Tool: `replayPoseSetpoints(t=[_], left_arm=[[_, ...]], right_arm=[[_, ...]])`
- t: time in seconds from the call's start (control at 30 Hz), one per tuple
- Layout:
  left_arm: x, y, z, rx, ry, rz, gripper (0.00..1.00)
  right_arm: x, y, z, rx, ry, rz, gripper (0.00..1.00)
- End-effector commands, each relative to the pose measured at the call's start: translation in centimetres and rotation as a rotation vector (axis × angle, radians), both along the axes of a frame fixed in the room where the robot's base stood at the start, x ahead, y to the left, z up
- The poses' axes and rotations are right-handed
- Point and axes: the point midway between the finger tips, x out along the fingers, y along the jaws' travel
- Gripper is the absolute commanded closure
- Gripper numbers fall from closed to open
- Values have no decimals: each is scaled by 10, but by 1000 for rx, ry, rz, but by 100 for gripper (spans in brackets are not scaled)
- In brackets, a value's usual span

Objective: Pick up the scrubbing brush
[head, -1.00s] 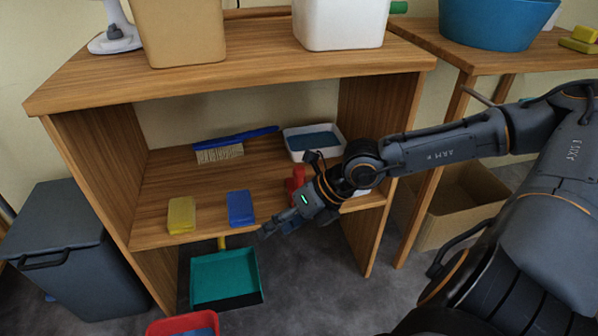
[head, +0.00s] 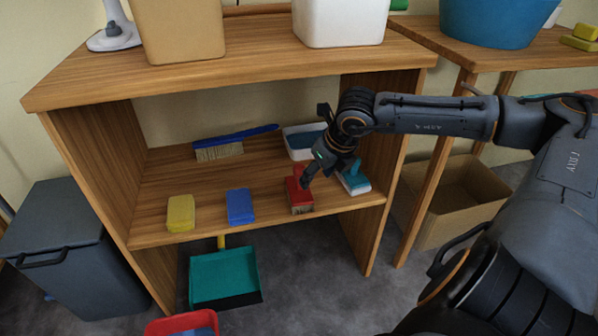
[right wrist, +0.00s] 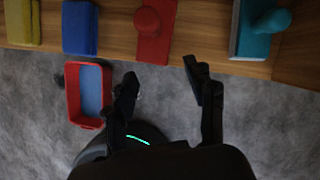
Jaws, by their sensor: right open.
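A red brush (head: 300,195) with pale bristles and a round knob stands on the middle shelf near its front edge. It also shows in the right wrist view (right wrist: 154,38), at the top. My right gripper (head: 308,180) is at the red brush in the head view and partly covers it. In the right wrist view its two fingers (right wrist: 160,84) are apart with nothing between them, and the red brush lies beyond the tips. A blue long-handled brush (head: 220,150) lies further back on the shelf. My left gripper is not in view.
A teal-topped tool (head: 354,180) stands right of the red brush. A blue sponge (head: 240,207) and a yellow sponge (head: 181,213) lie to its left. A white tray (head: 295,151) is behind. The shelf top (head: 240,72) overhangs, and the right side panel (head: 372,225) is close.

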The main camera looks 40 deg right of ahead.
Motion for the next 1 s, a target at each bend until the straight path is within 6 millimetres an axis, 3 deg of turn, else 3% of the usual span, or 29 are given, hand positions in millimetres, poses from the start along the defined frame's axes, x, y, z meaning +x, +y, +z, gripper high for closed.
replayPoseSetpoints(t=[0.33, 0.67, 0.9, 1.0], left_arm=[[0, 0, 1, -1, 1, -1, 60], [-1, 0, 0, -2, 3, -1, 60], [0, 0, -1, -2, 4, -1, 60], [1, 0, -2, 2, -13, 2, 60]], right_arm=[[25, -3, 1, 4, -8, -2, 45], [35, -4, 0, 3, -2, -2, 45], [62, -5, 1, 6, -5, 0, 45], [67, -7, -18, 4, 2, -1, 45]])
